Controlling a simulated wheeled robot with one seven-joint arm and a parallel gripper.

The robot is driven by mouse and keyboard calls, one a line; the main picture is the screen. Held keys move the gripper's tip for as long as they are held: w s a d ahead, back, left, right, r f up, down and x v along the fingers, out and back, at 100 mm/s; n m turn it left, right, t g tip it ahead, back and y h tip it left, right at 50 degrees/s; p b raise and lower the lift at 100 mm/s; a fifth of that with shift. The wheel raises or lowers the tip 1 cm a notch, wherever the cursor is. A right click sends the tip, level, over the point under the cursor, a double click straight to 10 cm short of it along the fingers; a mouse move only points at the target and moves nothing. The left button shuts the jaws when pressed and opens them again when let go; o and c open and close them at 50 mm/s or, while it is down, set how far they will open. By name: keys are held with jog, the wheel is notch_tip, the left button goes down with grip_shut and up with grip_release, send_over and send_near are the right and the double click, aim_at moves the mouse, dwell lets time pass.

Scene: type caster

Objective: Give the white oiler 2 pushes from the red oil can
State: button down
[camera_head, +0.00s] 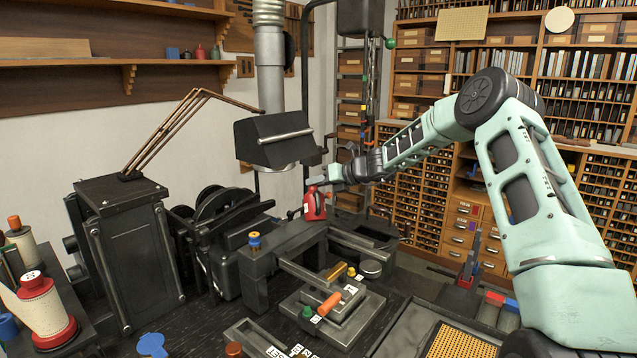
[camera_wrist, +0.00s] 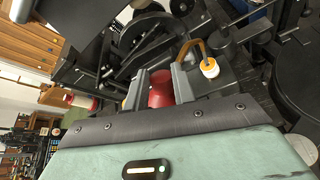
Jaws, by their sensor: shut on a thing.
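The red oil can (camera_head: 314,206) is held upright, as far as I can tell, above the dark machine's casting in the head view. My gripper (camera_head: 324,179) is shut on its upper part. A small white cylinder with an orange-yellow band (camera_wrist: 209,68) is right of the fingers in the wrist view, by a brown curved bar. It may be the white oiler; I cannot match it surely in the head view. The can is apart from it.
The dark hood (camera_head: 275,140) hangs close, left of my gripper. A red-and-white spool (camera_head: 43,305) stands at left.

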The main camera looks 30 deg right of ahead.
jog(key=shift+f+b, duration=0.6)
jog(key=shift+f, duration=0.2)
dwell(0.4)
jog(key=shift+r, duration=0.1)
jog(key=shift+r+p, duration=1.05)
notch_tip(320, 180, up, 5)
jog(key=p, duration=0.4)
dwell(0.5)
